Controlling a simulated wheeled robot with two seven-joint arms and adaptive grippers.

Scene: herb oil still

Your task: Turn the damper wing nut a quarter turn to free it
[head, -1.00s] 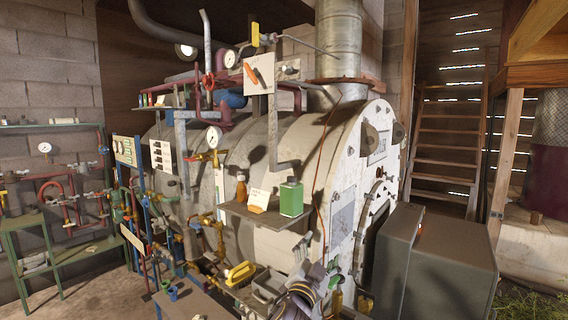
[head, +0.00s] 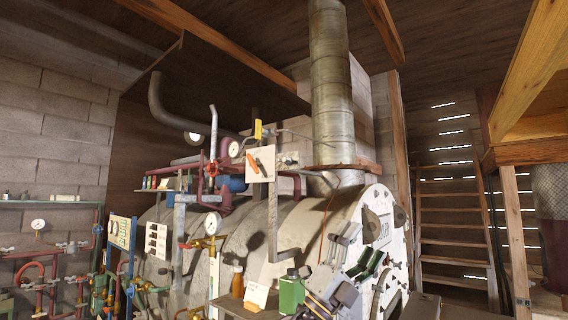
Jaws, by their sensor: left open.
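I cannot pick out the damper wing nut for certain. The metal flue pipe (head: 331,85) rises from the top of the cream boiler (head: 318,228), and no wing nut is clear on it at this size. My left gripper (head: 364,247) is open, with dark fingers and green pads. It is in front of the boiler's right end, below the flue's base, and looks empty. It hides part of the boiler's front edge. My right gripper is not in view.
A white plate with an orange lever (head: 261,163) stands left of the flue. A green can (head: 291,294) and an amber bottle (head: 237,282) stand below, left of my gripper. Pipes and gauges crowd the left. Wooden stairs (head: 449,215) are at the right.

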